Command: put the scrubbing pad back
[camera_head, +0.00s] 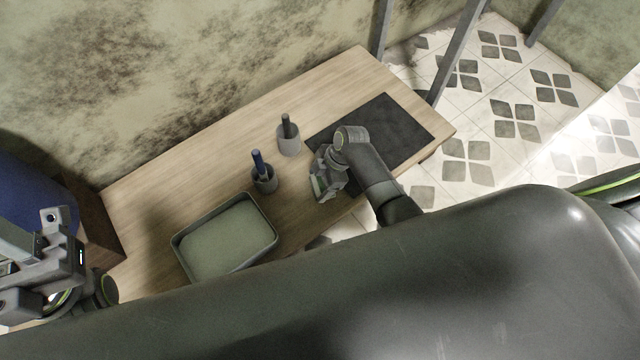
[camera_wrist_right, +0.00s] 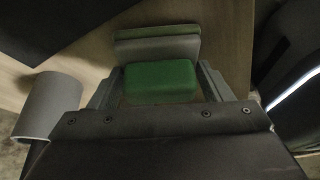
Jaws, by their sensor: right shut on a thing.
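The scrubbing pad, a green block (camera_wrist_right: 160,82), sits between the fingers of my right gripper (camera_wrist_right: 160,88) in the right wrist view. The right gripper (camera_head: 326,176) is shut on it, low over the table's front part in the head view, where a bit of green shows at the fingers. Just beyond the pad in the wrist view is a grey piece (camera_wrist_right: 155,50) with a green strip (camera_wrist_right: 158,32) along its far edge. Whether the pad touches this piece is unclear. My left gripper (camera_head: 42,262) is at the far left, its fingertips hard to make out.
On the wooden table (camera_head: 330,85) stand a grey cup with a dark handle (camera_head: 288,138), a dark cup with a blue-handled brush (camera_head: 263,178) and a grey tray (camera_head: 225,240). A dark mat (camera_head: 400,125) lies at right. The back strip is clear; a wall stands behind.

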